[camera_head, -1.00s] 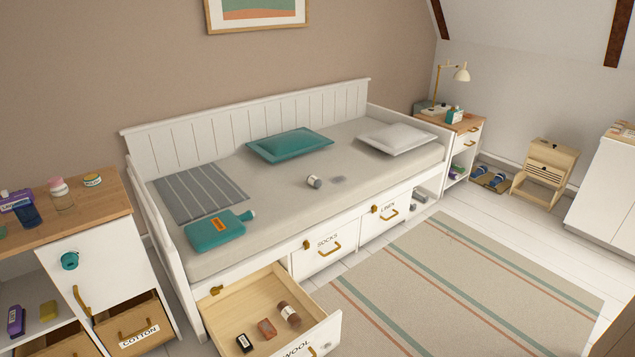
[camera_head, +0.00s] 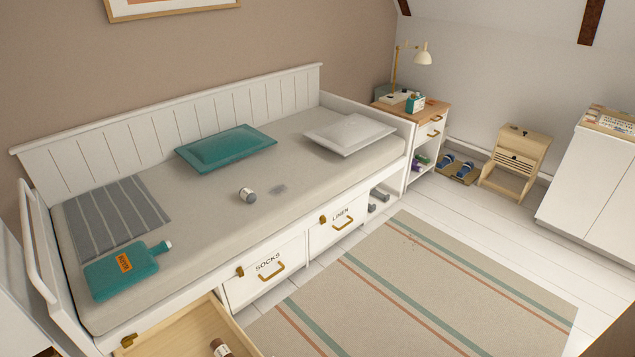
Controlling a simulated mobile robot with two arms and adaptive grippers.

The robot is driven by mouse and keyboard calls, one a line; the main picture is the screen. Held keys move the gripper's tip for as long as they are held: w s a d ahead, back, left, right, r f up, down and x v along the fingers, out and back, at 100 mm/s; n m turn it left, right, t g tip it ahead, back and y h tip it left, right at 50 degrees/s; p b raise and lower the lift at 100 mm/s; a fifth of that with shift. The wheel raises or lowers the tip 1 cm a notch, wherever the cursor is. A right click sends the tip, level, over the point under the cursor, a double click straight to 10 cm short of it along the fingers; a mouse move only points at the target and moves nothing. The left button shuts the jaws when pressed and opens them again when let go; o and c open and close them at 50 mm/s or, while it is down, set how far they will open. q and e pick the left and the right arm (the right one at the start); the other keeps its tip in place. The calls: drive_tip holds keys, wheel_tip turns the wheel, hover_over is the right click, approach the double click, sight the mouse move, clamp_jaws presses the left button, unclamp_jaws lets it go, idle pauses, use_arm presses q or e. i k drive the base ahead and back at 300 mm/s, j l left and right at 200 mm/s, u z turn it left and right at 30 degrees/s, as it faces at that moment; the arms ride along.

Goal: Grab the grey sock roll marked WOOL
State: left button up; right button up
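A small grey roll with a pale band (camera_head: 247,195) lies on the grey mattress of the daybed (camera_head: 215,228), near the middle. It looks like the sock roll, but any marking on it is too small to read. A flat grey patch (camera_head: 279,189) lies just to its right. In the open drawer (camera_head: 185,335) at the bottom edge, a brown roll with a pale band (camera_head: 220,348) is partly cut off. Neither of my grippers is in view.
A teal cushion (camera_head: 226,148), a white pillow (camera_head: 349,134), a striped blanket (camera_head: 118,209) and a teal bottle-shaped item (camera_head: 122,269) lie on the bed. The SOCKS (camera_head: 268,268) and LINEN (camera_head: 340,222) drawers are shut.

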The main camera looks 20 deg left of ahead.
sight(247, 194)
drive_tip(key=i+u, duration=0.25)
drive_tip(key=i, duration=0.2)
drive_tip(key=i+l+u, duration=0.2)
drive_tip(key=i, duration=0.25)
drive_tip(key=i+l+u, duration=0.25)
drive_tip(key=i, duration=0.15)
